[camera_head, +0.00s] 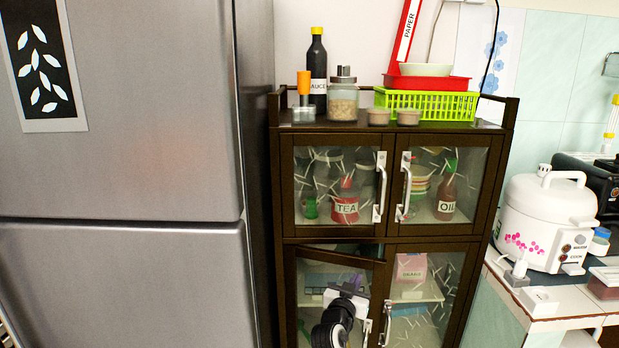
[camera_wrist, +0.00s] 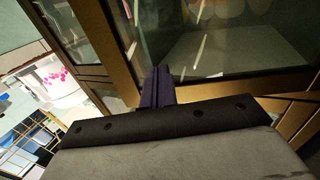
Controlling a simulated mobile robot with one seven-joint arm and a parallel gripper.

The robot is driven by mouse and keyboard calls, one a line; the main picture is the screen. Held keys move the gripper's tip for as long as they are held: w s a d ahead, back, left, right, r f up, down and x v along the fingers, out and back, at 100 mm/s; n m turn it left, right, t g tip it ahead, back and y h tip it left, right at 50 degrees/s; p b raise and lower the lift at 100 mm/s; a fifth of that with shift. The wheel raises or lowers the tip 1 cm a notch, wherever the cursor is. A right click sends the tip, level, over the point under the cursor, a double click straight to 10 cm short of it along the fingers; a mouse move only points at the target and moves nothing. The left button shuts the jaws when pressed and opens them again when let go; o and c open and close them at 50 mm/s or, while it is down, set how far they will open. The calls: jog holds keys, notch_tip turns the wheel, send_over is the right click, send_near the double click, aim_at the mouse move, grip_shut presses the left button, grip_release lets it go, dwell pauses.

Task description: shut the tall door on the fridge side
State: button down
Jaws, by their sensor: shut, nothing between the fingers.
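The tall door (camera_head: 338,258) is the lower-left glass door of the dark brown cabinet, on the side by the fridge (camera_head: 120,160). It stands ajar, its top edge slanting out from the cabinet frame, with a dark gap above it. Its white handle (camera_head: 366,331) is partly visible to the right of my gripper. My gripper (camera_head: 349,287) is shut and empty in front of this door. In the wrist view the closed fingers (camera_wrist: 158,86) lie beside a brown door frame and glass pane; whether they touch cannot be told.
The lower-right door (camera_head: 428,300) and the two upper glass doors look closed. Bottles, jars and a green basket (camera_head: 432,104) stand on the cabinet top. A white rice cooker (camera_head: 548,215) sits on the counter at right. The fridge stands close at left.

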aim_at(357, 271)
jog(key=shift+w, duration=0.2)
jog(key=shift+b+x, duration=0.75)
jog(key=shift+x, duration=0.55)
jog(key=shift+a, duration=0.2)
jog(key=shift+w, duration=0.25)
jog(key=shift+w+d+b, duration=0.1)
jog(key=shift+w+b, duration=0.65)
jog(key=shift+b, duration=0.1)
jog(key=shift+w+b, duration=0.3)
jog(key=shift+w, duration=0.05)
